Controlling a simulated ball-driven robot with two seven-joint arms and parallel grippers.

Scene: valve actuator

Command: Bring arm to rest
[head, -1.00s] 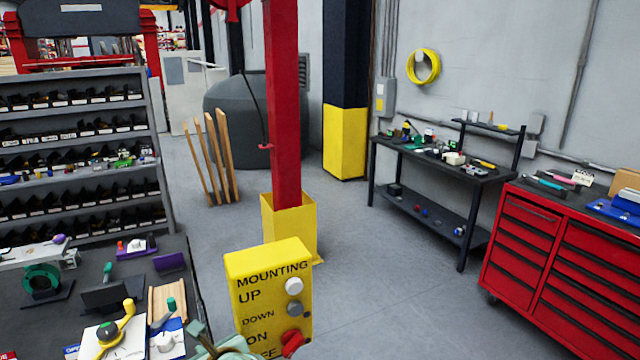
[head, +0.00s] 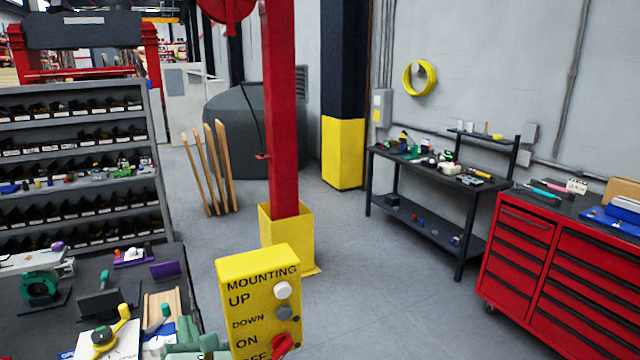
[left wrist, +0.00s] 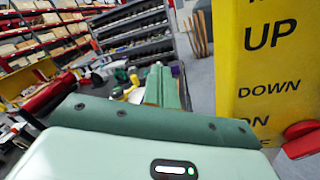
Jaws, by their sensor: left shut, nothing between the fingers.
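My left gripper (head: 196,345) shows at the bottom edge of the head view, pale green and partly cut off. In the left wrist view its fingers (left wrist: 162,78) are together with nothing between them. The yellow control box (head: 260,272) stands just right of the gripper, apart from it. It bears the words MOUNTING, UP, DOWN and ON, a white button (head: 282,290), a grey button (head: 284,312) and a red knob (head: 283,345). The box's lower part is cut off by the frame. My right gripper is in neither view.
A dark workbench (head: 190,290) with a yellow-handled valve (head: 106,335) and other parts lies left of the gripper. A red post (head: 283,120) rises behind the box. A red tool cabinet (head: 525,250) stands at the right. The grey floor between box and cabinet is clear.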

